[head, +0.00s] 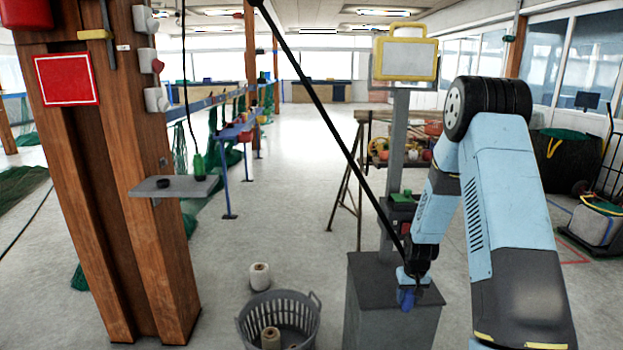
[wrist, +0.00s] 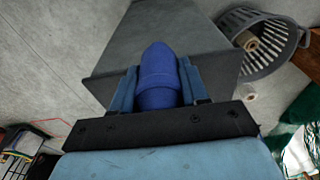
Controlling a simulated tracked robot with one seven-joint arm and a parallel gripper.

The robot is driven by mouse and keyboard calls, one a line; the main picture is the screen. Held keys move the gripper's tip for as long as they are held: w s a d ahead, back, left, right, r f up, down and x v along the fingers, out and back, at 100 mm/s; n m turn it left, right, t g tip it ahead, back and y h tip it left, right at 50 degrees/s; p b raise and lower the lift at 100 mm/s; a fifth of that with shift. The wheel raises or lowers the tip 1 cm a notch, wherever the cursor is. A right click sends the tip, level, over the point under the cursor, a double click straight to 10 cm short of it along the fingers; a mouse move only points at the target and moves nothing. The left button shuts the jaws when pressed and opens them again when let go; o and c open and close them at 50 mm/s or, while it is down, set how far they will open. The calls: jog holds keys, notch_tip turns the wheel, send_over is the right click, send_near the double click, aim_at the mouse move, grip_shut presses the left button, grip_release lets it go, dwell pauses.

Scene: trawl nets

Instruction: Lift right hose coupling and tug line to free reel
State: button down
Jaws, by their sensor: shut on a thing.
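The right hose coupling is a dark blue rounded piece (wrist: 158,78), seen in the wrist view between my gripper's two blue fingers (wrist: 158,92). My gripper (head: 408,290) is shut on it over the grey box, and the coupling's blue end (head: 406,300) shows below the fingers in the head view. I cannot tell whether it touches the box top. A black hose (head: 330,122) runs straight and slanting from the top edge down to my gripper. The reel is not in view. A second, green coupling (head: 198,166) hangs on a dark line at the left.
The grey box (head: 388,325) carries a post with a yellow-framed panel (head: 406,58). A grey basket (head: 279,318) with spools and a loose white spool (head: 260,276) stand to its left. A wooden pillar (head: 135,190) bears a small shelf (head: 172,186). The middle floor is clear.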

jog(key=s+d+f, duration=0.2)
jog(key=d+f, duration=0.7)
jog(key=f, duration=0.1)
jog(key=shift+s+f, duration=0.3)
jog(key=shift+s, duration=0.1)
